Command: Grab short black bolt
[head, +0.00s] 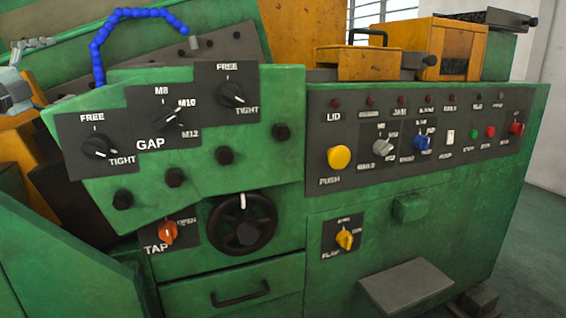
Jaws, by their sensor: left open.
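Several black bolts stick out along the lower edge of the green panel in the head view: one at far left (122,200), one beside it (174,177), one near the middle (225,156) and one at the right (281,132). They look alike, and I cannot tell surely which is shortest. A pale grey part at the far left edge seems to be my left gripper (12,82). It is small and cut off, open, and well apart from the bolts. My right gripper is not in view.
Black knobs (230,94) sit above the bolts. A black handwheel (243,224) and an orange TAP knob (168,233) are below. A control panel (320,110) with buttons is at right. A blue hose (97,60) arches behind. A grey plate (405,285) juts out low.

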